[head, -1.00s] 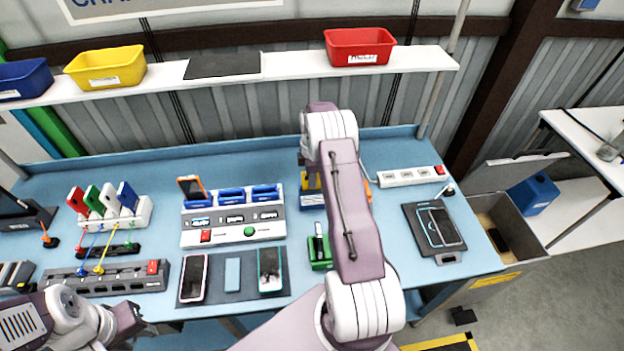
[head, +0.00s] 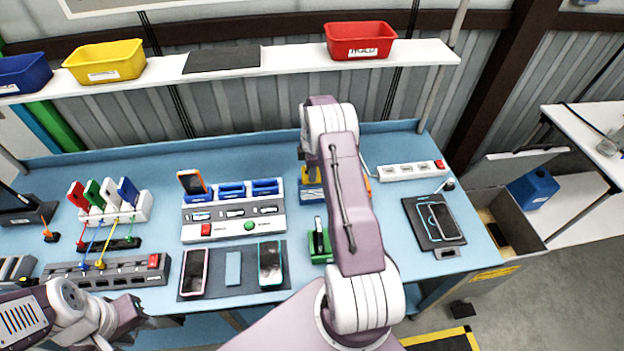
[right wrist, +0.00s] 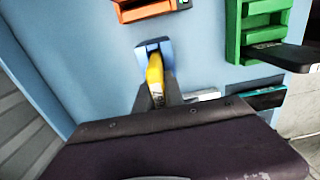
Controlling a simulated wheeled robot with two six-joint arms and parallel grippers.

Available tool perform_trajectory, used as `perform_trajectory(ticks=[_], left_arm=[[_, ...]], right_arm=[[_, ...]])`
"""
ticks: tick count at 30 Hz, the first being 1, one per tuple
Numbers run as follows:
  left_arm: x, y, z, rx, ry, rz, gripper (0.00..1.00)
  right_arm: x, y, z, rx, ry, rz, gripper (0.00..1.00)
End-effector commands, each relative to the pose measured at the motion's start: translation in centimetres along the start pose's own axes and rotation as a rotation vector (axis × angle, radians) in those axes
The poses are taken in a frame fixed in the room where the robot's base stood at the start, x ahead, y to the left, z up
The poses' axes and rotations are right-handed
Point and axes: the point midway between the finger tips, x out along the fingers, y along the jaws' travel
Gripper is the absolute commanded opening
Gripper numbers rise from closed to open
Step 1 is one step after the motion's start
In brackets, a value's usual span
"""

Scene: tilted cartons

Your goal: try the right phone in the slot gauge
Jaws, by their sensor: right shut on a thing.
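On the dark mat (head: 212,290), a pink-edged phone (head: 194,272) lies left and a teal-edged phone (head: 270,264) lies right, with a plain light-blue block (head: 233,269) between them. A small green slotted fixture (head: 319,242) stands right of the mat with a dark piece in it. I cannot tell which piece is the slot gauge. My right gripper is hidden behind its arm in the head view; in the right wrist view it (right wrist: 157,95) is shut on a yellow piece (right wrist: 154,72) at a blue holder (right wrist: 152,46). My left gripper (head: 145,322) is low at left, its jaws unclear.
A grey console (head: 232,228) with buttons and blue slots holds an orange phone (head: 191,182). Another phone (head: 446,221) lies on a dark pad at right. A power strip (head: 408,171) lies behind it.

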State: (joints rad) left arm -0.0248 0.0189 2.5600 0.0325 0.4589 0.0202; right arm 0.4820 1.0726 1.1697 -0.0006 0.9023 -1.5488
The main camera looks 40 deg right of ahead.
Motion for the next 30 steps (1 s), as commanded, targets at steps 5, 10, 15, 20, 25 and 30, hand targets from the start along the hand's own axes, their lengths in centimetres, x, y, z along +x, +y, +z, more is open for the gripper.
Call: perform_trajectory(ticks=[5, 10, 15, 20, 25, 30], left_arm=[[-1.2, 0.0, -0.1, 0.0, 0.0, 0.0, 0.39], [-2.1, 0.0, -0.2, 0.0, 0.0, 0.0, 0.39], [-2.9, 0.1, -0.3, 0.0, 0.0, 0.0, 0.39], [-3.8, 0.1, -0.4, 0.0, 0.0, 0.0, 0.39], [-4.6, 0.1, -0.5, 0.0, 0.0, 0.0, 0.39], [-5.5, 0.1, -0.6, 0.0, 0.0, 0.0, 0.39]], right_arm=[[-1.7, 0.1, 0.0, 0.0, 0.0, 0.003, 0.0], [-3.0, 0.1, 0.0, 0.0, 0.0, 0.003, 0.0], [-4.3, 0.1, 0.0, 0.0, 0.0, 0.003, 0.0], [-5.4, 0.1, 0.0, 0.0, 0.0, 0.004, 0.0], [-6.7, 0.1, 0.0, 0.0, 0.0, 0.004, 0.0], [-8.0, 0.1, 0.0, 0.0, 0.0, 0.004, 0.0]])
